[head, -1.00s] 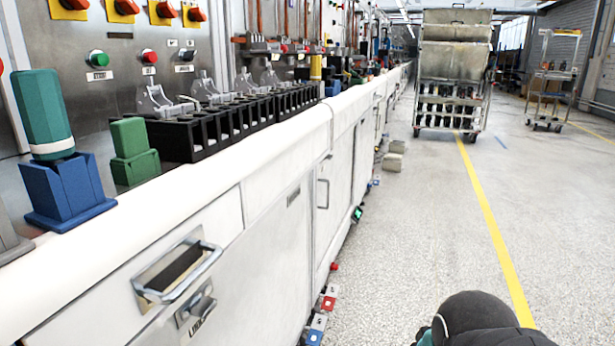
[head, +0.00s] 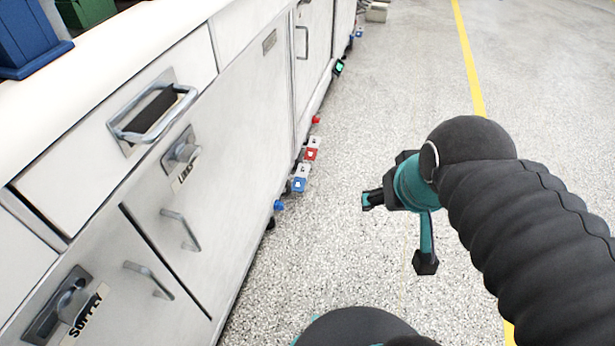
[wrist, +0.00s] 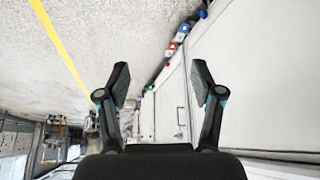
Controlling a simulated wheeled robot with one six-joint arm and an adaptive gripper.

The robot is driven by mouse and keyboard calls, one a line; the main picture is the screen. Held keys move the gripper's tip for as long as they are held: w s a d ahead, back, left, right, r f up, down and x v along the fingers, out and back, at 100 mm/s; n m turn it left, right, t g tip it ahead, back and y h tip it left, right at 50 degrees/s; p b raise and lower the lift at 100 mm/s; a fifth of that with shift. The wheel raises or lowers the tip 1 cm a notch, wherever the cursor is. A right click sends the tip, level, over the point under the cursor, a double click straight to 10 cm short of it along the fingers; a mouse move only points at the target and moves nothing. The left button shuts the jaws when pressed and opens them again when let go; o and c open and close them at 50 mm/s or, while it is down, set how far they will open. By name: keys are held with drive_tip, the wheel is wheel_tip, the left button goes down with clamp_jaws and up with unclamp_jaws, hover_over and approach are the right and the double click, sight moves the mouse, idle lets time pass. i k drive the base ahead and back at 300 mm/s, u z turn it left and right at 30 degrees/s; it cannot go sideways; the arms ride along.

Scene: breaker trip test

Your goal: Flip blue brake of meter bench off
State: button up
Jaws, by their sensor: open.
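A blue-and-white pedal-like block (head: 299,185) is low at the foot of the white bench (head: 215,130) in the head view. A red-and-white block (head: 311,154) is just beyond it. A small blue knob (head: 278,205) is nearer, and a small red knob (head: 315,119) is farther along. Which blue part is the brake, and its setting, I cannot tell. My gripper (head: 398,231) is open and empty over the floor, to the right of these parts and apart from them. In the wrist view, my gripper (wrist: 160,82) has its fingers spread, with the red-and-blue parts beyond them.
The bench front has a drawer handle (head: 155,115), door handles and labelled latches. A small dark device with a green face (head: 339,68) is farther along the bench foot. The speckled floor is clear around my arm, with a yellow line (head: 470,60) at right.

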sight(298, 184)
drive_tip(key=k, duration=0.6)
drive_tip(key=z, duration=0.45)
drive_tip(key=i, duration=1.1)
drive_tip(key=u, duration=0.45)
